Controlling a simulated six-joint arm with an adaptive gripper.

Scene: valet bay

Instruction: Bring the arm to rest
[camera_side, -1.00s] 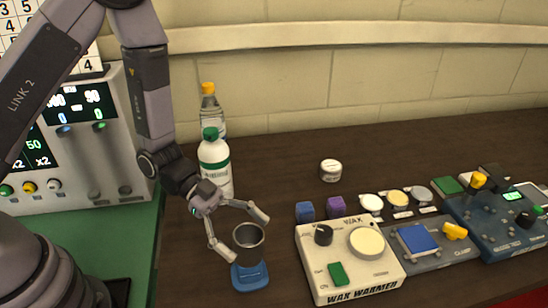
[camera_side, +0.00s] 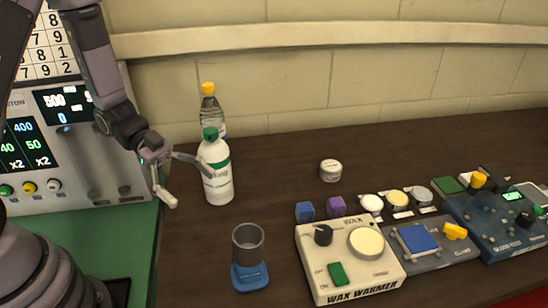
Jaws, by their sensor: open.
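My gripper (camera_side: 191,180) is open and empty, raised above the table's left side. One finger points right, in front of the white bottle with the green cap (camera_side: 217,180) as seen from here; I cannot tell whether they touch. The other finger points down. A dark metal cup (camera_side: 248,248) stands upright on a blue base (camera_side: 250,277), below and to the right of my gripper, clear of it.
A clear bottle with a yellow cap (camera_side: 210,108) stands behind the white one. A wax warmer (camera_side: 350,278), a clamp unit (camera_side: 432,256) and small tins (camera_side: 371,205) fill the right. A display machine (camera_side: 75,185) stands at left. The dark table (camera_side: 275,160) has free room mid-back.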

